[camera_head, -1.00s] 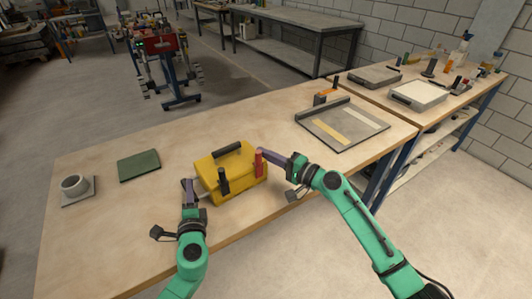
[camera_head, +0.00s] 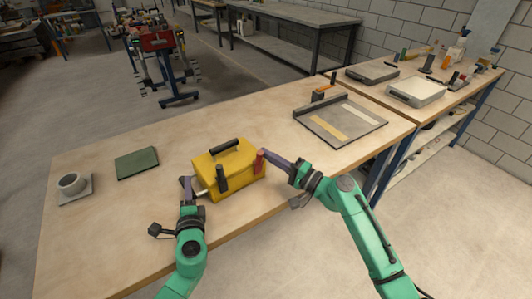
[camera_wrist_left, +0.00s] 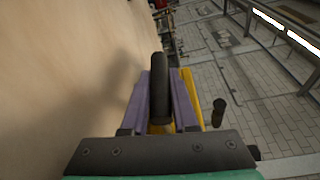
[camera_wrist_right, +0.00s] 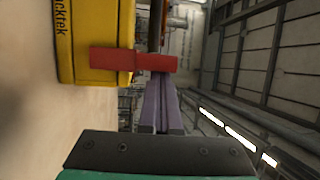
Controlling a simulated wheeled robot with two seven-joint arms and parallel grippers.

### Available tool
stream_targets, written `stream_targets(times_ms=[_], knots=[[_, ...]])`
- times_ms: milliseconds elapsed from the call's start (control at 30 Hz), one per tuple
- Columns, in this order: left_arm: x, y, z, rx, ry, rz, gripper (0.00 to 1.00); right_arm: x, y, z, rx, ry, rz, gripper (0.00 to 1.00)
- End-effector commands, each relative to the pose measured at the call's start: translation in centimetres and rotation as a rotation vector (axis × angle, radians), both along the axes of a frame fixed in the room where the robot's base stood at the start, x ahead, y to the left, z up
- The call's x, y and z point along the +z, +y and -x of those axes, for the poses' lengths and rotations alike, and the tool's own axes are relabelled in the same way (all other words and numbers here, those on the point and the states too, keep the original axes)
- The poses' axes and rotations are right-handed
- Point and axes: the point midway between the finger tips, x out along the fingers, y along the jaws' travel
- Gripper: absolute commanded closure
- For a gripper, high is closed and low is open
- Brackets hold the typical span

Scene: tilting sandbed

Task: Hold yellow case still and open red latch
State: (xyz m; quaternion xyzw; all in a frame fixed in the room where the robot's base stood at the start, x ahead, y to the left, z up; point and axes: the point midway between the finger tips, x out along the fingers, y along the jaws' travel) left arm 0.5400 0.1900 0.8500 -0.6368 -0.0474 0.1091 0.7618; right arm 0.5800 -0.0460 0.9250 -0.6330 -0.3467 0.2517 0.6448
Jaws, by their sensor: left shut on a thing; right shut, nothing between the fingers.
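The yellow case (camera_head: 240,175) stands on the wooden workbench near its front edge, with a black handle (camera_head: 224,146) on top. In the right wrist view the red latch (camera_wrist_right: 130,60) lies across the closed fingertips; contact is hard to tell.
A grey mug (camera_head: 71,182) on a coaster and a green book (camera_head: 136,163) lie to the left. A grey tray (camera_head: 315,128) lies to the right of the case. The bench between them is clear.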

Motion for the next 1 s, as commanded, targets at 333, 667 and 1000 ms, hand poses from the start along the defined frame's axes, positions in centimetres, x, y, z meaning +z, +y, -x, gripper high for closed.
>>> stream_targets(times_ms=[333,667,1000], knots=[[-0.2,0.0,0.0,0.000,0.004,0.001,1.00,-1.5,-0.9,2.1,0.009,0.007,0.000,1.00],[-0.2,-0.1,0.0,-0.001,0.003,0.002,1.00,-2.8,-1.6,3.3,0.012,0.008,0.001,1.00],[-0.2,-0.2,0.0,-0.003,0.002,0.002,1.00,-3.2,-1.6,3.5,0.014,0.010,0.003,1.00]])
